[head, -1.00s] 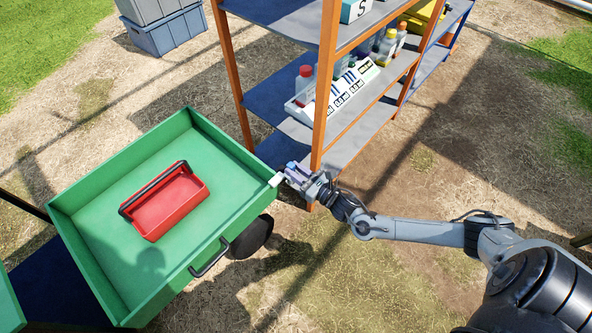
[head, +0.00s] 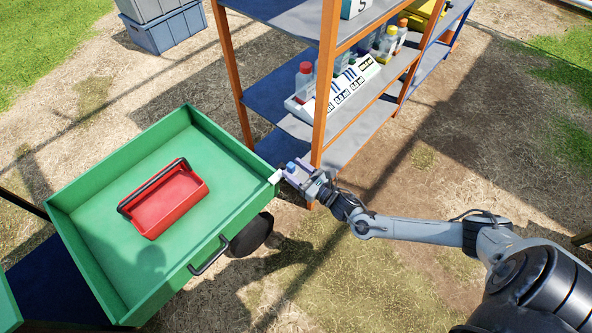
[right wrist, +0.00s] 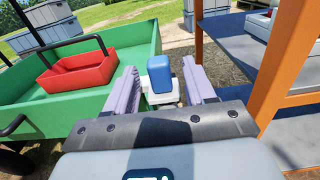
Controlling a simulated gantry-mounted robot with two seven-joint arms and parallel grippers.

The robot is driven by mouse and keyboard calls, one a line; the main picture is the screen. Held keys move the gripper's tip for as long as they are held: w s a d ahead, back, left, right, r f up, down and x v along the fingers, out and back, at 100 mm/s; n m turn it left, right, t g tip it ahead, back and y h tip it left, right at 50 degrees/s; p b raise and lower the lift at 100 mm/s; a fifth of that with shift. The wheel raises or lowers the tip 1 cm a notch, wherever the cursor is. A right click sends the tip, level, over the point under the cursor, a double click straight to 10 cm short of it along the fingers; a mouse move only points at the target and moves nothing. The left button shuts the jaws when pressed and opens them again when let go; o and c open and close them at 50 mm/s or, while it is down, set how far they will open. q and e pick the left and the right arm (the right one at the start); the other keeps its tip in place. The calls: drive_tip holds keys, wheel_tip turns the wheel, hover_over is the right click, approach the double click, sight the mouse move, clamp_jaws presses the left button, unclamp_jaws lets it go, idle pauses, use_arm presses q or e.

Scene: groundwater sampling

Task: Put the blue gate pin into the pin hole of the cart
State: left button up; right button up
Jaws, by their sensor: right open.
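The blue gate pin (head: 291,166) shows as a small blue head at the right corner of the green cart (head: 113,255). In the right wrist view the blue gate pin (right wrist: 160,73) stands upright over a white bracket (right wrist: 161,98). The white bracket (head: 275,177) also shows at the cart's corner in the head view. My right gripper (head: 288,172) is open, with one finger on each side of the pin and gaps visible between. The pin hole and the pin's lower part are hidden, so I cannot tell how deep it sits. My left gripper is out of view.
A red tool tray (head: 172,205) lies in the cart. A shelf rack with an orange post (head: 325,85) stands close behind my right gripper, holding bottles and a white rack (head: 335,85). Blue-grey crates (head: 163,32) stand at the back left. Ground at right is free.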

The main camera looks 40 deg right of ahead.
drive_tip(key=shift+s, duration=0.2)
drive_tip(key=s+d+p, duration=0.1)
drive_tip(key=s+p, duration=0.3)
drive_tip(key=s, duration=0.6)
drive_tip(key=shift+s+p, duration=0.2)
drive_tip(key=shift+p, duration=0.15)
drive_tip(key=shift+d, duration=0.1)
